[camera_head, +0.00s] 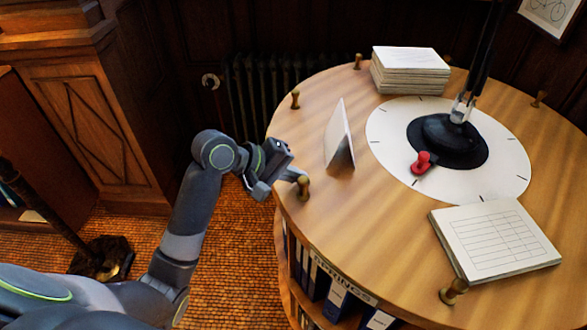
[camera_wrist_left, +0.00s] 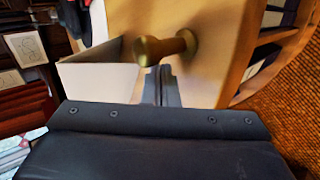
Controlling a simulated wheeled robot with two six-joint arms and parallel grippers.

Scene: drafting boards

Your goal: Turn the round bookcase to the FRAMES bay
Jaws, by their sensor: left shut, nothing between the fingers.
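The round wooden bookcase (camera_head: 390,235) fills the right of the head view, with brass pegs around its top rim and binders on the shelves below. A label (camera_head: 343,277) on its edge is too slanted for me to read surely. My left gripper (camera_head: 297,176) is at the bookcase's left rim, shut and empty, right beside a brass peg (camera_head: 303,188). In the left wrist view the same peg (camera_wrist_left: 168,47) stands just beyond the shut fingertips (camera_wrist_left: 161,82); I cannot tell whether they touch. My right gripper is not in view.
On the top are a folded white card (camera_head: 339,138), a paper stack (camera_head: 409,72), a ruled pad (camera_head: 494,241), and a white dial (camera_head: 396,124) under a black lamp base (camera_head: 446,143) with a red knob (camera_head: 423,162). A radiator (camera_head: 262,88) stands behind. Orange carpet lies left.

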